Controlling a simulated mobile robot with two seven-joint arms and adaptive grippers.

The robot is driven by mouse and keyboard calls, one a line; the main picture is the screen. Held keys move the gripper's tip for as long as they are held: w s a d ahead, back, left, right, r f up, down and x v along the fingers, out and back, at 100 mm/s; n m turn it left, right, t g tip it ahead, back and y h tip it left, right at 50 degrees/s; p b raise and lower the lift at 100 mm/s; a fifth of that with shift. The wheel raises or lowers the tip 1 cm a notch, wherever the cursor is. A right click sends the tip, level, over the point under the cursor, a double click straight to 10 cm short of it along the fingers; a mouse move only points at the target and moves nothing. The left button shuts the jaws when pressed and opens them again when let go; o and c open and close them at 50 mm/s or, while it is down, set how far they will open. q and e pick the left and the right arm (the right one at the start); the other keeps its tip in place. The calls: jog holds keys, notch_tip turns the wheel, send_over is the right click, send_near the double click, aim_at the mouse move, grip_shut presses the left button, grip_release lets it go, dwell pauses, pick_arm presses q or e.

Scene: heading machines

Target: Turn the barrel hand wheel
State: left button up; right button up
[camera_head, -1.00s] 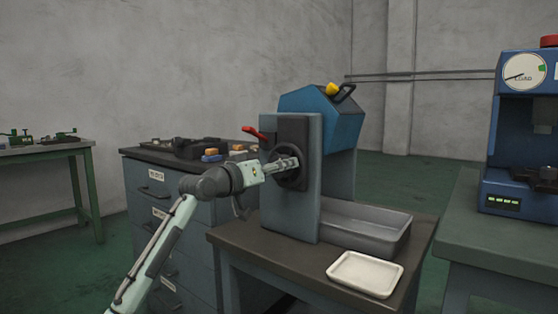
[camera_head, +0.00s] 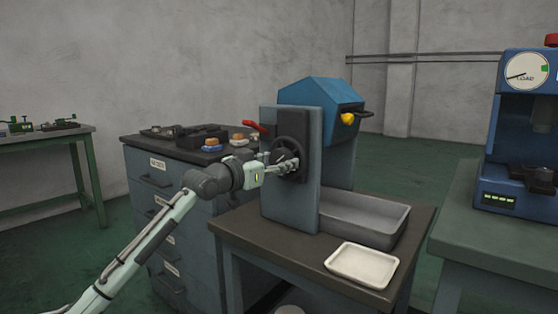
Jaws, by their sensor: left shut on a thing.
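The barrel hand wheel (camera_head: 287,149) is a dark round wheel on the left face of a grey upright plate on the machine. The machine has a blue faceted barrel (camera_head: 318,93) behind the plate, with a yellow knob (camera_head: 347,118) and a dark handle on its right side. My left gripper (camera_head: 286,165) is at the lower front of the wheel, shut on it; the fingers hide part of the rim. A red lever (camera_head: 257,127) stands just left of the plate. My right gripper does not show.
The machine stands on a dark-topped bench (camera_head: 265,238) with a grey tray (camera_head: 395,225) and a white tray (camera_head: 362,264). A drawer cabinet (camera_head: 160,187) with small items is close behind my left arm. A blue press (camera_head: 519,140) stands at right.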

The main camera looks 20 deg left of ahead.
pick_arm(q)
jog(key=shift+r, duration=0.1)
jog(key=o, duration=1.2)
jog(key=shift+c, duration=0.2)
jog(key=v, duration=1.2)
